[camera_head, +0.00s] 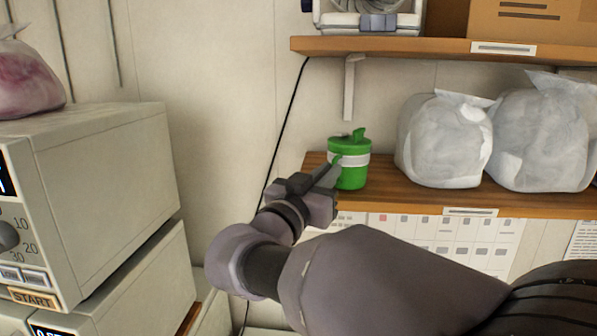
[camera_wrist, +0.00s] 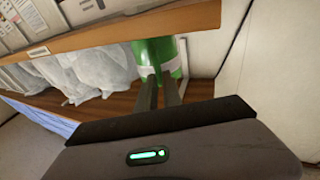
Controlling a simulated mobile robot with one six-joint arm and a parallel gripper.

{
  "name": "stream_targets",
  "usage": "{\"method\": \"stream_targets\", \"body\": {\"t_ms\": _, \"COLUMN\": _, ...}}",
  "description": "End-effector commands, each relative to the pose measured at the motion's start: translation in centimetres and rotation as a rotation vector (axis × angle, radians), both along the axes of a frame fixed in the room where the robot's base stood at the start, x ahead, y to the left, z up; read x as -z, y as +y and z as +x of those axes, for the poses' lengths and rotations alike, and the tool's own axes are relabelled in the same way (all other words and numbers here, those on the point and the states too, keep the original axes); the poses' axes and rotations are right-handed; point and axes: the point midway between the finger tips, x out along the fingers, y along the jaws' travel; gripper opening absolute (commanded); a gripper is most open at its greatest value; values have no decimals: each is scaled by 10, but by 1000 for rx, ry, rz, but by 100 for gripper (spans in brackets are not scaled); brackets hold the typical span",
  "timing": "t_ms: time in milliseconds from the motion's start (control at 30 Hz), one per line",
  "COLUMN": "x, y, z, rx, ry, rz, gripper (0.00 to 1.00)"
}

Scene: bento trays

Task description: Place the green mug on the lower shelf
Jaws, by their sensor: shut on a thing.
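The green mug (camera_head: 350,173) has a lid and a white band. In the head view it is upright at the left end of the lower shelf (camera_head: 400,195). My gripper (camera_head: 333,172) reaches it from the front left, and its fingers are shut on the mug's near side. The wrist view shows the mug (camera_wrist: 163,50) between and beyond the two fingertips (camera_wrist: 160,82). I cannot tell whether its base touches the shelf board.
White plastic bags (camera_head: 445,140) stand on the lower shelf to the right of the mug. The upper shelf (camera_head: 400,47) holds a cardboard box (camera_head: 535,20) and a grey-white item. A black cable (camera_head: 285,130) runs down the wall.

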Motion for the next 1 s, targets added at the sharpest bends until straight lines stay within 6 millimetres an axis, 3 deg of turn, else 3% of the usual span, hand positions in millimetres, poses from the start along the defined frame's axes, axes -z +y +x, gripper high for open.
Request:
{"method": "stream_targets", "body": {"t_ms": 167, "x": 2, "y": 0, "z": 0, "rx": 0, "ry": -3, "rz": 0, "gripper": 0}}
{"method": "stream_targets", "body": {"t_ms": 200, "x": 2, "y": 0, "z": 0, "rx": 0, "ry": -1, "rz": 1, "gripper": 18}}
{"method": "stream_targets", "body": {"t_ms": 300, "x": 2, "y": 0, "z": 0, "rx": 0, "ry": -1, "rz": 1, "gripper": 32}}
{"method": "stream_targets", "body": {"t_ms": 667, "x": -2, "y": 2, "z": -2, "rx": -1, "ry": 0, "rz": 0, "gripper": 32}}
{"method": "stream_targets", "body": {"t_ms": 1000, "x": 17, "y": 53, "z": -75, "rx": -4, "ry": -1, "rz": 2, "gripper": 32}}
